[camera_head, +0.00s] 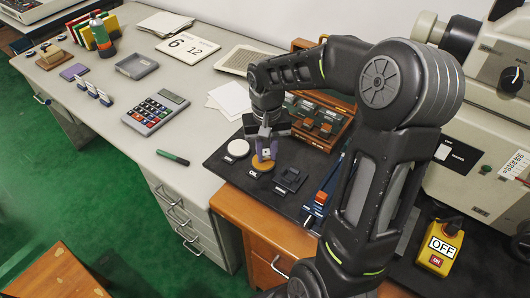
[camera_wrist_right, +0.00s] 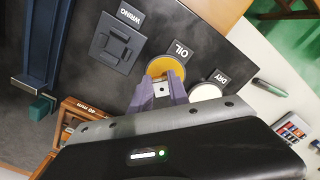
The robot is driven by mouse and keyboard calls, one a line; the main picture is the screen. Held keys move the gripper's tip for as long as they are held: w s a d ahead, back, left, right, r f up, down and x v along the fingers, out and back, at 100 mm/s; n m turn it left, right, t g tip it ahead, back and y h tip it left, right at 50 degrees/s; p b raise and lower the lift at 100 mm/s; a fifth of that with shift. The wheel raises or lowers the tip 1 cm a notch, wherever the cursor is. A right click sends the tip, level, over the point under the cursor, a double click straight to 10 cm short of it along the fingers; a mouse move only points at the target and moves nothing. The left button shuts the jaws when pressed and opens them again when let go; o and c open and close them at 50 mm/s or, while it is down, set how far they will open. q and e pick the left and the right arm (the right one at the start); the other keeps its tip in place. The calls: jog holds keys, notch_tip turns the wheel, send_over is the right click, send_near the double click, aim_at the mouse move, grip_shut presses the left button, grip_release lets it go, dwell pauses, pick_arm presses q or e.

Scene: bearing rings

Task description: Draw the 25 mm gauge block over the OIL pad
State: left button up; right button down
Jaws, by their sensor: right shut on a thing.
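My right gripper (camera_head: 265,152) points down over the OIL pad (camera_head: 263,165), an orange-yellow disc with a dark label on the black mat. Its purple fingers are shut on a small grey block, the gauge block (camera_head: 266,154), mostly hidden between the fingertips. In the right wrist view the fingers (camera_wrist_right: 168,90) reach to the OIL pad (camera_wrist_right: 164,65) and cover its near part. I cannot tell whether the block touches the pad. The block's size marking is not readable. My left gripper is not in view.
The white DRY pad (camera_head: 238,148) is beside the OIL pad on the left; the dark WRING fixture (camera_head: 290,179) is on its right. A wooden case of blocks (camera_head: 322,119) stands behind. A green marker (camera_head: 173,158) and calculator (camera_head: 156,111) lie on the pale desk.

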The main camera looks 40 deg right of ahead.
jog(key=shift+a, duration=0.1)
dwell(0.3)
jog(key=shift+s+a, duration=0.15)
jog(key=shift+a, duration=0.25)
jog(key=shift+r, duration=0.2)
jog(key=shift+r+p, duration=1.75)
jog(key=shift+r, duration=0.6)
jog(key=shift+r, duration=0.1)
